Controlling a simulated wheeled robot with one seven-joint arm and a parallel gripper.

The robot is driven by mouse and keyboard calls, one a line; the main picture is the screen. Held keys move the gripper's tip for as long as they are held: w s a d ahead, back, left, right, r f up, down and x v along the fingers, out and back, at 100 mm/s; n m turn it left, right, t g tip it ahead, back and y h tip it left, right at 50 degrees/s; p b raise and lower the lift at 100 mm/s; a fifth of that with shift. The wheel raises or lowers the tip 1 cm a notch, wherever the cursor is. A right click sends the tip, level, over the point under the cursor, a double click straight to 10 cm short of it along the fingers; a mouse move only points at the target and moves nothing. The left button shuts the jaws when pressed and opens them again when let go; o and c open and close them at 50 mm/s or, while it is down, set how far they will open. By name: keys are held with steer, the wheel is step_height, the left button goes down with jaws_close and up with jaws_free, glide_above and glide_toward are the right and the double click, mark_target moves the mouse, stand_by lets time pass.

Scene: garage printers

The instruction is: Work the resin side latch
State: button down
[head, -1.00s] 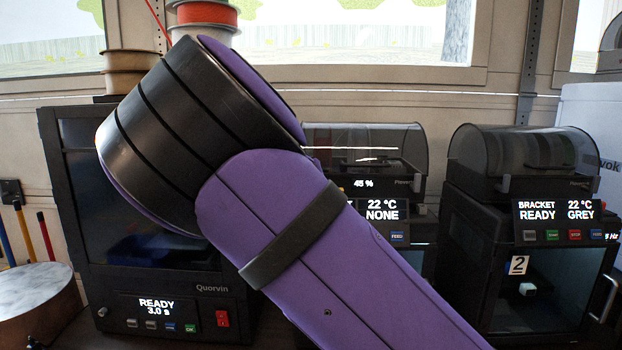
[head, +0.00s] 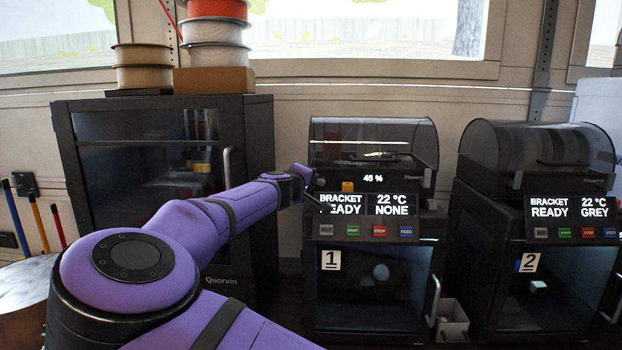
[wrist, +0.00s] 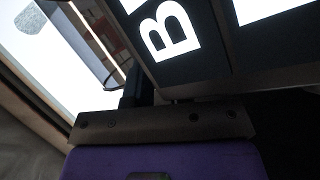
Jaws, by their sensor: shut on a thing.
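The black Quorvin machine (head: 90,130), with a glazed door and a vertical handle (head: 228,166), stands at left in the head view. I cannot make out the side latch. My arm reaches past the Quorvin's front, and my small, dark gripper (head: 312,188) is at the left edge of printer 1's display (head: 392,204), covering the start of its lower word. In the wrist view, my gripper (wrist: 140,95) shows dark close below a large letter B (wrist: 170,32) on that display. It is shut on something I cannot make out.
Printer 1 (head: 322,285) and printer 2 (head: 490,290) stand to the right, with clear-lidded boxes on top. A small yellow block (head: 347,186) sits above printer 1's display. A grey bin (head: 453,328) stands between the printers. Spools (head: 215,55) are stacked on the Quorvin.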

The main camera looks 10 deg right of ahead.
steer(key=shift+a+f+n+h, duration=0.1)
steer(key=shift+f+n+h, duration=0.2)
steer(key=shift+n, duration=0.3)
steer(key=c, duration=1)
jaws_free()
steer(key=shift+c, duration=0.2)
steer(key=f+v, duration=0.1)
steer(key=v, duration=0.9)
steer(key=shift+s+a+r, duration=0.3)
steer(key=shift+r, duration=0.2)
